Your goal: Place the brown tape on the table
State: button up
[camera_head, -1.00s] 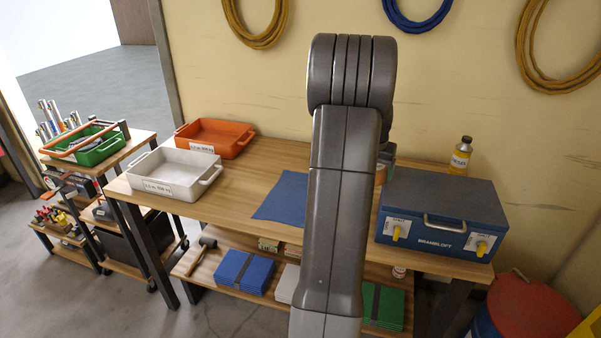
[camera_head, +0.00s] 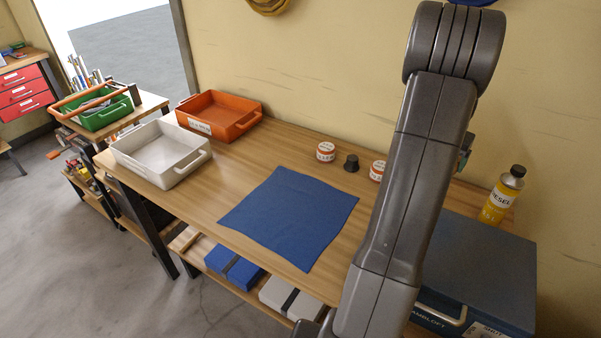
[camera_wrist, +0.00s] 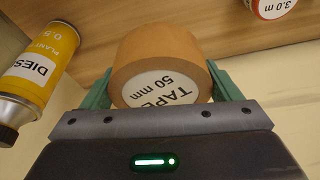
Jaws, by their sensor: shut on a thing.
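The brown tape (camera_wrist: 160,62) is a roll with a white label reading "TAPE 50 mm", seen in the wrist view. My gripper (camera_wrist: 158,85) is shut on it, with a green finger on each side. In the head view my arm hides the tape and most of the gripper. The wooden table (camera_head: 225,165) stands against the wall, and its top also shows behind the tape in the wrist view (camera_wrist: 95,25). I cannot tell how far the tape is above the tabletop.
On the table are a blue cloth (camera_head: 290,215), a white tray (camera_head: 160,155), an orange tray (camera_head: 225,112), two red-white round tins (camera_head: 325,152), a black knob-like piece (camera_head: 351,163), a blue box (camera_head: 480,265) and a yellow diesel bottle (camera_head: 502,198). Bare wood lies around the cloth.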

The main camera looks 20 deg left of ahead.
jog(key=shift+x, duration=1.15)
jog(key=f+p, duration=0.1)
jog(key=f, duration=0.8)
jog(key=shift+s+f+p, duration=0.25)
jog(key=shift+p, duration=0.15)
jog(key=shift+f, duration=0.25)
jog(key=shift+f+b, duration=0.25)
jog(key=shift+b, duration=0.05)
jog(key=o, duration=0.9)
jog(key=shift+r, duration=0.1)
jog(key=b+v, duration=0.1)
jog(key=v, duration=1.1)
jog(key=shift+w+r, duration=0.1)
jog(key=shift+r, duration=0.1)
